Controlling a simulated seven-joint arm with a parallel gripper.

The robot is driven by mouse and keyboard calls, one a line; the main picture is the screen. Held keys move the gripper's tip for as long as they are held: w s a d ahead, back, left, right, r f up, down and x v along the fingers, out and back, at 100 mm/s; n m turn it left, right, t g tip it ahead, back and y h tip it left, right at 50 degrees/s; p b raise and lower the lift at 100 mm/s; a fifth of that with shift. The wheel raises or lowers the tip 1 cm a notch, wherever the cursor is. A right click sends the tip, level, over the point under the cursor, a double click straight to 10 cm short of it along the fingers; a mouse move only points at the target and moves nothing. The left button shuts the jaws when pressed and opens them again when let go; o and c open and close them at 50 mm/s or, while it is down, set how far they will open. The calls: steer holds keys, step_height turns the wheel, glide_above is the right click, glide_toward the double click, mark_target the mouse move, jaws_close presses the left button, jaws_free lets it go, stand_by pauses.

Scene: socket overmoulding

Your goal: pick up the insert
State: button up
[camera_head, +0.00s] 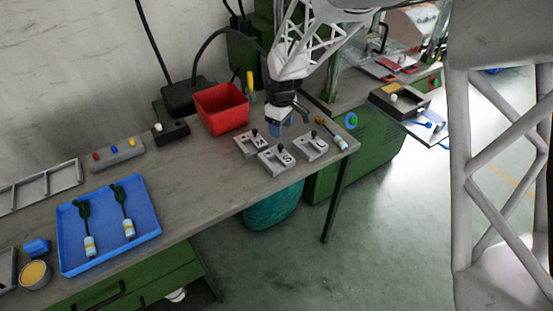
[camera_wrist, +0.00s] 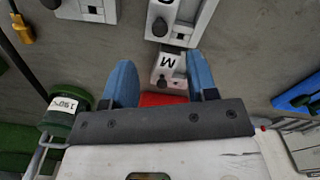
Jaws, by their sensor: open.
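Three grey insert blocks with black knobs and dark letters lie on the bench in the head view: a left one (camera_head: 252,143), a front one (camera_head: 277,159) and a right one (camera_head: 311,146). My gripper (camera_head: 277,122) hangs above and behind them, pointing down. In the wrist view my gripper (camera_wrist: 160,64) has its two blue fingers wide apart. A grey block marked M (camera_wrist: 169,71) shows between the fingertips, with no visible contact. Two more grey blocks, one at the top centre (camera_wrist: 181,18) and one at the top left (camera_wrist: 90,9), are cut by the frame edge.
A red bin (camera_head: 222,108) stands left of my gripper. A blue tray (camera_head: 72,263) with two corded parts lies at the left. The bench between tray and blocks is clear.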

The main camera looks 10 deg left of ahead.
mark_target(280, 145)
steer(key=shift+f, duration=0.1)
steer(key=shift+f, duration=1.2)
steer(key=shift+f, duration=0.1)
steer(key=shift+f, duration=2.45)
jaws_close()
